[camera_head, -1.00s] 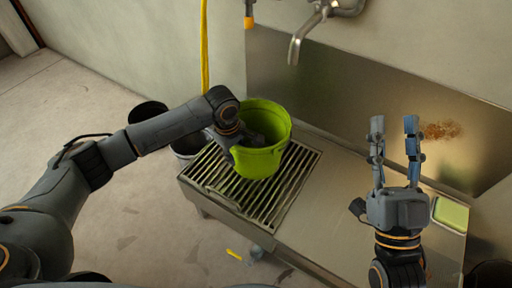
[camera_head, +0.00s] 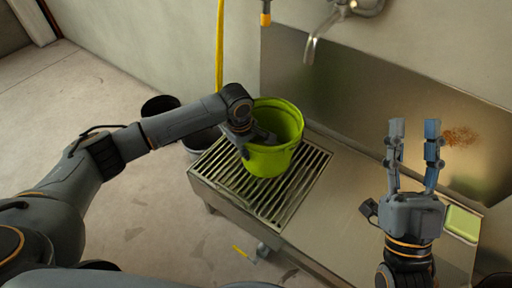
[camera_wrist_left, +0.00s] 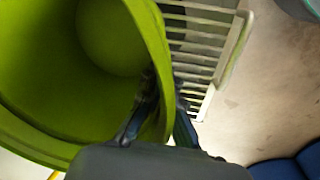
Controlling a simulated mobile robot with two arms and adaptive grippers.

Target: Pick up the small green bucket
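The green bucket (camera_head: 272,158) stands upright on the slatted grate in the head view, with its open top facing up. My left gripper (camera_head: 250,138) is at the bucket's left rim. In the left wrist view the bucket (camera_wrist_left: 60,100) fills the left side. There the left gripper (camera_wrist_left: 165,112) has one finger inside the bucket and one outside, both close against the wall, so it looks shut on it. My right gripper (camera_head: 411,155) is empty, with its two fingers apart and pointing up in the picture, over the metal counter.
The grate (camera_head: 225,180) is set in the left end of the metal counter (camera_head: 345,215). A tap (camera_head: 318,35) juts from the wall above it. Dark buckets (camera_head: 160,106) stand on the floor behind my left arm. A yellow-green sponge-like block (camera_head: 462,223) lies right of my right gripper.

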